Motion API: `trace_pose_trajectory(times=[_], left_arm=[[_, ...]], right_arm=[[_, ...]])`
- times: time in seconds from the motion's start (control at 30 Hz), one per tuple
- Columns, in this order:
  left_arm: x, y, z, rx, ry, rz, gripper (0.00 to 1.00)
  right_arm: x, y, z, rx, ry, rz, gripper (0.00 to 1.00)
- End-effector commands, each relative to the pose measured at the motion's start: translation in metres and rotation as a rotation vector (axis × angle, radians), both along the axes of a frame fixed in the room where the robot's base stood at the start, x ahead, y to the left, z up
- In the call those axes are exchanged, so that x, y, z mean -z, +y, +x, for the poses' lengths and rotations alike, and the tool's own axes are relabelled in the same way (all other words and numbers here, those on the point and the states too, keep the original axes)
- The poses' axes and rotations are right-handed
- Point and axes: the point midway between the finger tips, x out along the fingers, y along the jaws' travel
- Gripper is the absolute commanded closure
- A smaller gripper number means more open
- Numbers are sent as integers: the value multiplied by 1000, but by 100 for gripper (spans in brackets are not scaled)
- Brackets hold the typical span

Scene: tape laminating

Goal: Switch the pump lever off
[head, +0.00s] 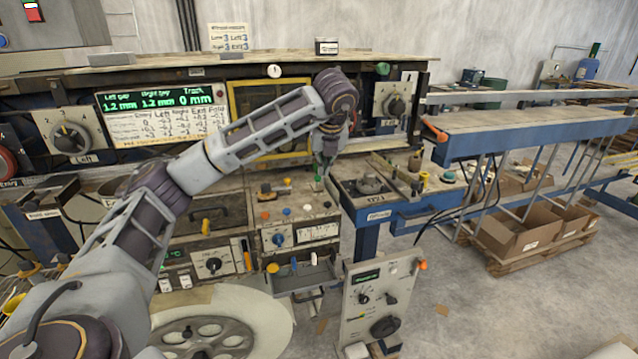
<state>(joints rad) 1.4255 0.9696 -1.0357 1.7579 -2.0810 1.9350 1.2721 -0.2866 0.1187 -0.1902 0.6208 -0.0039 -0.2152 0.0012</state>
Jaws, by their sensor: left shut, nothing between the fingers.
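My left arm reaches in from the left across the machine. My left gripper (320,172) points down over the machine's front ledge, small and partly hidden by its own wrist; its fingers are shut and empty. No label that I can read marks the pump lever. An orange-tipped lever (422,265) stands at the top right of the grey control box (372,305), well to the right of and below the gripper. Another orange handle (435,131) is at the end of the blue side table. I cannot tell which one is the pump lever. My right gripper is out of view.
A green-lit display (158,100) and a dial panel (68,136) are behind my arm. A tray (375,190) and small knobs crowd the ledge around the gripper. A large wheel (205,330) is below. Cardboard boxes (520,235) stand at right; the floor between is mostly clear.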

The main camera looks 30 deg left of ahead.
Motion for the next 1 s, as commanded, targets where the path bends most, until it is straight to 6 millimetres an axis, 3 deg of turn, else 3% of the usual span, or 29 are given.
trace_pose_trajectory(times=[0.2,0.47,1.0], left_arm=[[0,0,0,0,-1,-1,100],[7,2,3,0,2,-1,100],[63,23,22,0,3,0,100]], right_arm=[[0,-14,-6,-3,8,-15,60],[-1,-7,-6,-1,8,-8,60],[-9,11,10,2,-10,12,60]])
